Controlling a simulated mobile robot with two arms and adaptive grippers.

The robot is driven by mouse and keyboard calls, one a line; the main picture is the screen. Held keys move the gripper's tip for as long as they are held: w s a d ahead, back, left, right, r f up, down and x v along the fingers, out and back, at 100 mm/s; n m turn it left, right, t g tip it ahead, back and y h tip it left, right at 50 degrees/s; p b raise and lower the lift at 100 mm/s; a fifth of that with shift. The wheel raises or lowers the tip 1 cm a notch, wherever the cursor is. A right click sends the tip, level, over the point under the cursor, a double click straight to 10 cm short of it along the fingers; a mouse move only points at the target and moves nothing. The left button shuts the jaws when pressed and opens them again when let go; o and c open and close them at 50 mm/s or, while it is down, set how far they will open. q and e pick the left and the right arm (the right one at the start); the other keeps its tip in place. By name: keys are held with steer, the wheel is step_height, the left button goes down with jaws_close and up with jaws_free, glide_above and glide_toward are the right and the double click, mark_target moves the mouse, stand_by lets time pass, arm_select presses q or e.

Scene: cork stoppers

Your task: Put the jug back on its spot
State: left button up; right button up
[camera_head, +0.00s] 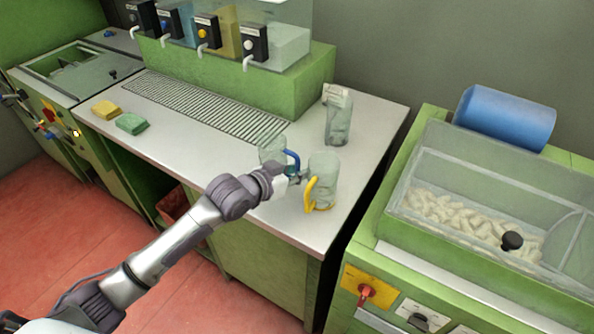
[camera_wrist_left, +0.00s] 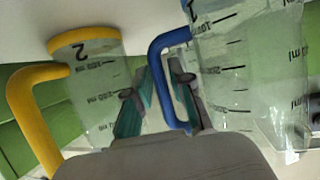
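My left gripper (camera_head: 291,174) is at the blue-handled jug (camera_head: 271,149), a clear measuring jug near the worktop's front. In the left wrist view, the jug (camera_wrist_left: 250,75) fills the right side. Its blue handle (camera_wrist_left: 160,80) runs between the two close-set fingers, which appear shut on it. Whether the jug's base touches the worktop is hard to tell. A second clear jug with a yellow handle (camera_head: 323,178) stands just right of the gripper; it also shows at the left in the wrist view (camera_wrist_left: 95,85). My right gripper is not in view. No marked spot is discernible.
Another clear container (camera_head: 338,118) with a pale top stands farther back on the worktop (camera_head: 376,120). A slotted drain grille (camera_head: 205,105) lies before the dispenser taps. Yellow (camera_head: 106,109) and green (camera_head: 131,123) sponges lie at left. A green machine (camera_head: 440,255) stands right, across a gap.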

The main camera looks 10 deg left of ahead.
arm_select(q)
steer(key=shift+r, duration=0.2)
steer(key=v, duration=1.2)
steer(key=shift+b, duration=0.4)
steer(key=shift+f, duration=0.1)
